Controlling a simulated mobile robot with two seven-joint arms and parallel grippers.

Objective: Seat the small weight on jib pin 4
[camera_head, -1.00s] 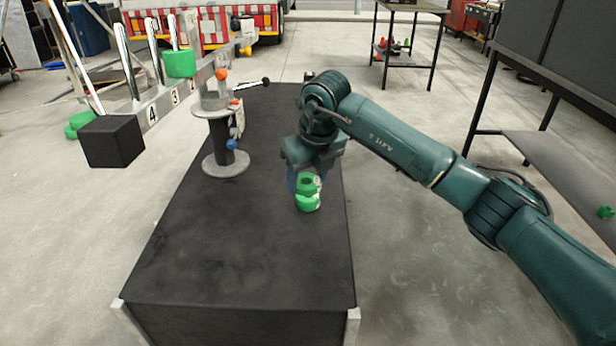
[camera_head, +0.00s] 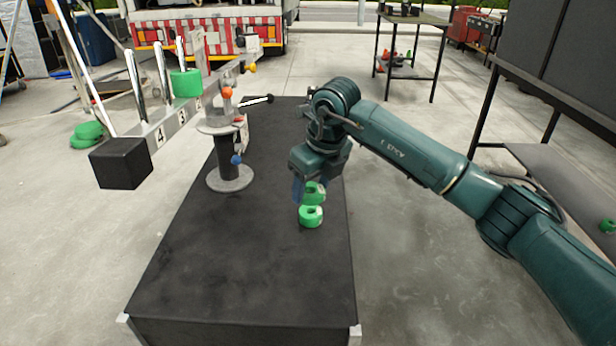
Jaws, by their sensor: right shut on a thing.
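My right gripper (camera_head: 309,190) is shut on a small green weight (camera_head: 315,193), partly hidden by the fingers. Jib pin 4 (camera_head: 134,88), a bare upright metal pin, is closest to the black block (camera_head: 121,163) at the jib's near end. The pin beside it (camera_head: 161,75) is also bare. A green weight (camera_head: 186,83) sits farther along the jib. My left gripper is out of view.
The jib's post (camera_head: 229,178) stands on the black table (camera_head: 240,270), with orange and blue knobs. The table's front half is clear. A grey shelf (camera_head: 560,180) stands at right.

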